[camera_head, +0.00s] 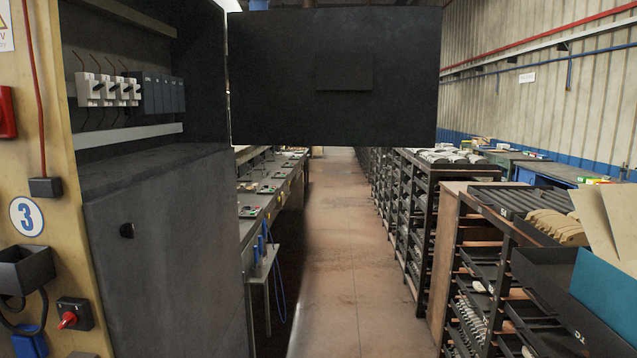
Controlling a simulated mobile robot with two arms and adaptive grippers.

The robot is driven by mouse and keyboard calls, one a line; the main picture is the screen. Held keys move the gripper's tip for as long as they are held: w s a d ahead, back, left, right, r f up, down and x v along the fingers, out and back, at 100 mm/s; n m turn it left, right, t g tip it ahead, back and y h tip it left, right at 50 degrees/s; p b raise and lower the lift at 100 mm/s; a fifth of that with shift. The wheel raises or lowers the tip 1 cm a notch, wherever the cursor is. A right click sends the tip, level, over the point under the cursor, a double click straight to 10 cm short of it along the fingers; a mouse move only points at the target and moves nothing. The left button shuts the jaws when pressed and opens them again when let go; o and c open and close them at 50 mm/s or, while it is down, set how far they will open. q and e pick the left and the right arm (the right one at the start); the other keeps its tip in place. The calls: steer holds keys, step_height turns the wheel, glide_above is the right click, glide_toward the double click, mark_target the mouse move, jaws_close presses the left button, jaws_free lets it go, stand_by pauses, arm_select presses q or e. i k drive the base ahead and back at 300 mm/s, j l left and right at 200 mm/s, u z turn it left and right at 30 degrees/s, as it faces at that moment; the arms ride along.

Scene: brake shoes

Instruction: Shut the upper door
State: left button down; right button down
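The upper door (335,110) is a dark rectangular panel with a raised square in its middle. It stands open, swung out to the right of the cabinet and across the aisle view. The upper compartment (205,45) of the cabinet is exposed, with white breakers (108,90) and dark modules (163,94) inside. Neither of my grippers is in view.
The cabinet's yellow side (62,225) carries a red-knobbed switch box (72,314) and a dark bin (24,268). A workbench (262,200) runs behind the cabinet. Shelving racks (480,275) with bins line the right. The aisle floor (335,250) between is clear.

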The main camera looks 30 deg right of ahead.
mark_target(365, 77)
steer(key=i+l+z, duration=0.2)
steer(key=i+l, duration=0.3)
steer(key=i+l+z, duration=0.2)
steer(key=i+l, duration=0.15)
steer(key=i, duration=0.2)
